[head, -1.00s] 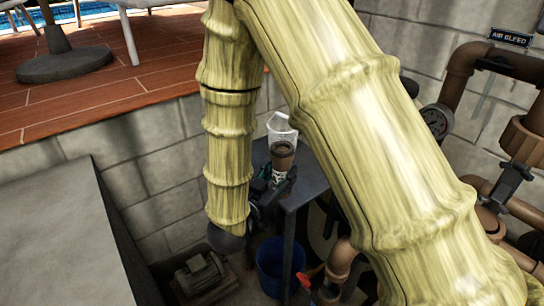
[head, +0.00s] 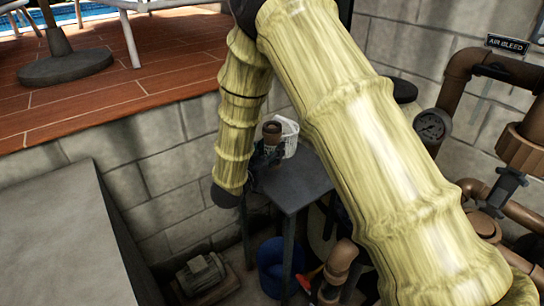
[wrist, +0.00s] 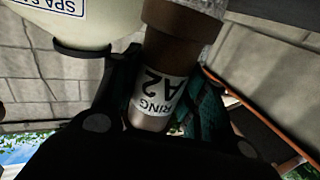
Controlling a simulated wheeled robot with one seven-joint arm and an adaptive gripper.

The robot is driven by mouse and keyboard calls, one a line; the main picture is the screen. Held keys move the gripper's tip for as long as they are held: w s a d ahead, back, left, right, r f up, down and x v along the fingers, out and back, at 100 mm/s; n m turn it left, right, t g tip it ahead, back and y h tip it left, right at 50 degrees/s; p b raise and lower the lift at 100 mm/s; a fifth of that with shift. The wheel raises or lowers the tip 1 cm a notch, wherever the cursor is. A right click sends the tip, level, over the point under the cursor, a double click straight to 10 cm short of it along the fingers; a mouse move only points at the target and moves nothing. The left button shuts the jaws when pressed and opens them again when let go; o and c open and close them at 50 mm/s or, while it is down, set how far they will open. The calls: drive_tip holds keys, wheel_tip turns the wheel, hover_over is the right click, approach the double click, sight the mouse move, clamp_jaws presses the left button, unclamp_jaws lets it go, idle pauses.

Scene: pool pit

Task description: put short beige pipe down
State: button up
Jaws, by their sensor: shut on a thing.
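The short pipe is brown to beige with a white label reading "RING A2", upside down in the wrist view (wrist: 155,98). My gripper (wrist: 150,105) is shut around it, its dark fingers on both sides. In the head view the pipe (head: 272,133) stands roughly upright in my gripper (head: 268,157), above the back left part of a small dark table (head: 300,188). The arm hides part of the tabletop. I cannot tell whether the pipe touches the table.
A blue bucket (head: 272,262) and a motor (head: 202,273) are on the floor below. A grey block (head: 70,235) fills the left front.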

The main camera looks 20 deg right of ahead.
drive_tip(key=shift+w+d, duration=0.1)
drive_tip(key=shift+w, duration=0.2)
drive_tip(key=shift+f, duration=1.7)
drive_tip(key=shift+f, duration=0.2)
drive_tip(key=o, duration=1)
drive_tip(key=shift+c, duration=0.2)
